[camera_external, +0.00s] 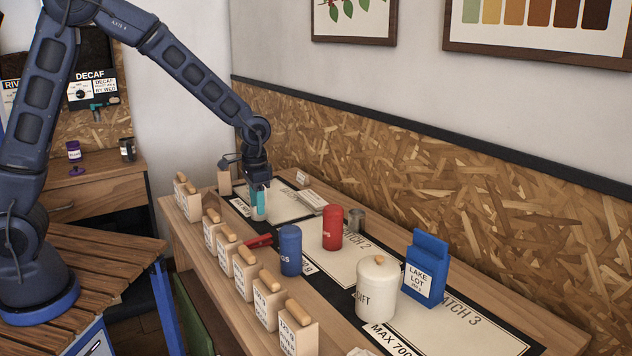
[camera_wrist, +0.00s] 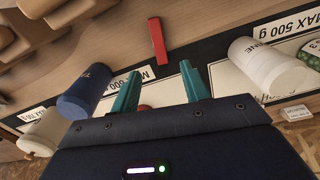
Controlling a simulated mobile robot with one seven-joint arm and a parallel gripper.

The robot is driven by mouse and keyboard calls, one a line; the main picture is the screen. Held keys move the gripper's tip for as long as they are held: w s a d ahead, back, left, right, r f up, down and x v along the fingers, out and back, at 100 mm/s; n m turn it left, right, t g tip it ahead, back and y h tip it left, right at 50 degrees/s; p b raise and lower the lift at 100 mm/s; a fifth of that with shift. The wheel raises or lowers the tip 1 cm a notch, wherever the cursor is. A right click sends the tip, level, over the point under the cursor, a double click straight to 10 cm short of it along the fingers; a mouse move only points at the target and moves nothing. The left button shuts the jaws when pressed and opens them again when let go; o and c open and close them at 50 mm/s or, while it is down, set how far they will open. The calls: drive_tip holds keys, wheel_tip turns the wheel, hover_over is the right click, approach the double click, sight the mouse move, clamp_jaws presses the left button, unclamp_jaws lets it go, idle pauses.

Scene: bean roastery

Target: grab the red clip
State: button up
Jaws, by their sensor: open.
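The red clip (camera_external: 259,241) is a small red bar lying on the long table, left of the blue canister (camera_external: 290,250). My gripper (camera_external: 259,202) is above the table, on the far side of the clip. In the wrist view its teal fingers (camera_wrist: 159,82) are spread apart with nothing gripped. The clip is apart from both fingers and fully visible there.
A red canister (camera_external: 332,227), a cream lidded pot (camera_external: 377,290) and a blue bag (camera_external: 425,266) stand on the mat. Several wooden-topped packs (camera_external: 245,272) line the near edge. The wrist view also shows a white canister (camera_wrist: 264,66) right of the fingers.

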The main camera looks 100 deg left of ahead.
hover_over(258, 238)
drive_tip(key=f, duration=0.5)
drive_tip(key=shift+w+a+f, duration=0.15)
drive_tip(key=shift+a+f, duration=0.2)
drive_tip(key=shift+d+f, duration=0.2)
drive_tip(key=shift+f, duration=1.2)
drive_tip(key=shift+d+f, duration=0.2)
drive_tip(key=shift+f, duration=1.15)
drive_tip(key=c, duration=0.8)
